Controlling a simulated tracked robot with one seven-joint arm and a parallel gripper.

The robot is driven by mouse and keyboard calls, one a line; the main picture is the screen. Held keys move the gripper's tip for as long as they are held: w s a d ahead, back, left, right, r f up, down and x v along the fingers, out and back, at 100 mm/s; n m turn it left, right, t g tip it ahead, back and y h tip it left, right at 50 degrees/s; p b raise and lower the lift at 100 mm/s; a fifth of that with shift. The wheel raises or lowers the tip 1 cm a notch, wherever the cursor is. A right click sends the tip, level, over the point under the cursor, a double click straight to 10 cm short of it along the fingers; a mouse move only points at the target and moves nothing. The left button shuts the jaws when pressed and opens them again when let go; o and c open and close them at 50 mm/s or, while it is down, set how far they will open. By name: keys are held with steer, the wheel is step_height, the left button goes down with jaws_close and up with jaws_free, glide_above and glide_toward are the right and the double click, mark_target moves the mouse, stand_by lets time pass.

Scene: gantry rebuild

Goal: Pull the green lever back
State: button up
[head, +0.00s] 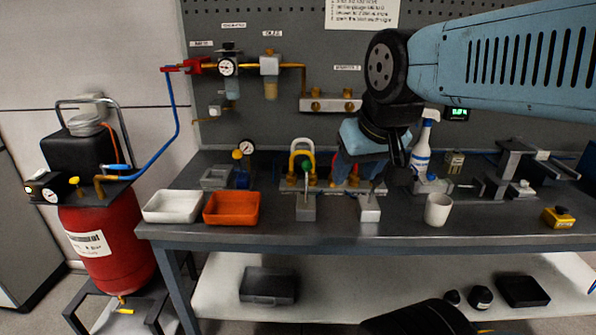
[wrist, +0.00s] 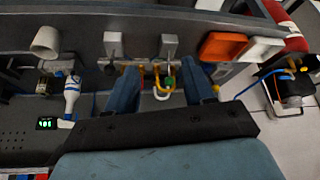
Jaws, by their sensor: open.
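The green lever (head: 307,166) is a thin upright rod with a green knob, standing above a grey block near the middle of the bench. A yellow hoop is behind it. My gripper (head: 356,183) is to the right of the lever, low over the bench, its blue fingers pointing down and apart. In the wrist view, the green knob (wrist: 170,82) shows between the two open fingers of my gripper (wrist: 161,84), nearer the right one. Nothing is held, and I cannot tell whether a finger touches the lever. The lever's lower part is hard to make out in the wrist view.
Grey blocks (head: 369,209) stand at the bench front. A white tray (head: 172,207) and an orange tray (head: 231,209) lie to the left. A white cup (head: 438,209) and spray bottle (head: 422,155) stand to the right. A red tank (head: 105,240) is left of the bench.

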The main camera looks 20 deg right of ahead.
steer(key=shift+o, duration=0.3)
steer(key=shift+w+r, duration=0.2)
steer(key=shift+w, duration=0.15)
steer(key=g, duration=0.6)
glide_above(307, 171)
steer(key=w, duration=0.1)
step_height(307, 171, down, 2)
steer(key=shift+w+f, duration=0.15)
steer(key=shift+f, duration=0.45)
steer(key=f, duration=1.3)
steer(key=shift+d, duration=0.2)
jaws_close()
